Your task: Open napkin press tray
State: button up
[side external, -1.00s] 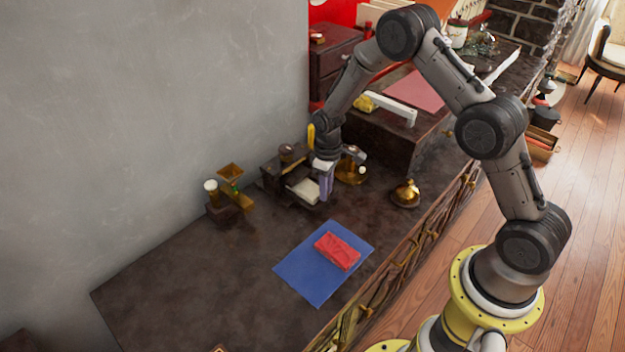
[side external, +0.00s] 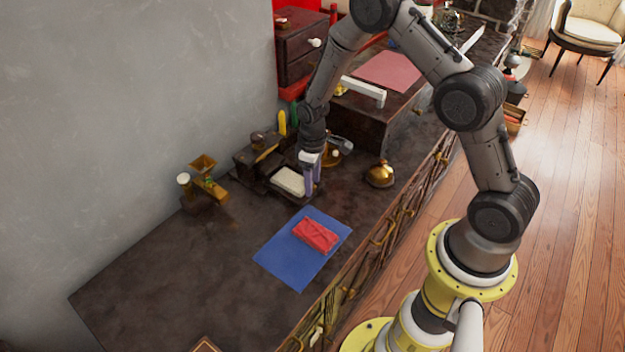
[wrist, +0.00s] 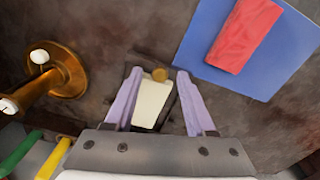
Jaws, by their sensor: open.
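The napkin press (side external: 256,150) is a dark wooden box near the wall in the side view. Its dark tray (side external: 280,190) is pulled out toward the room and carries a folded white napkin (side external: 289,181). In the wrist view the napkin (wrist: 151,103) lies in the tray, with a round brass knob (wrist: 160,74) at the tray's front end. My gripper (side external: 310,188) is at the tray's front. Its two lilac fingers are apart on either side of the tray end and knob in the wrist view (wrist: 157,76), with visible gaps. The press body is mostly hidden there.
A blue cloth (side external: 285,265) with a red block (side external: 316,235) lies in front of the tray. A brass bell (side external: 380,174) stands right of my gripper. A brass-and-wood piece (side external: 205,180) stands left of the press. The counter's near left is mostly clear.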

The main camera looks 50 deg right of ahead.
notch_tip(320, 180, up, 14)
dwell(0.6)
jog(key=s+a+r+t, duration=0.2)
jog(key=s+r, duration=0.1)
jog(key=r, duration=0.6)
jog(key=s+a+r+t, duration=0.1)
jog(key=s+r+t, duration=0.15)
jog(key=r, duration=0.55)
jog(key=s+a+m+t, duration=0.1)
jog(key=s+a+m, duration=0.1)
jog(key=s, duration=1.7)
jog(key=shift+s+m, duration=0.3)
jog(key=shift+m, duration=0.2)
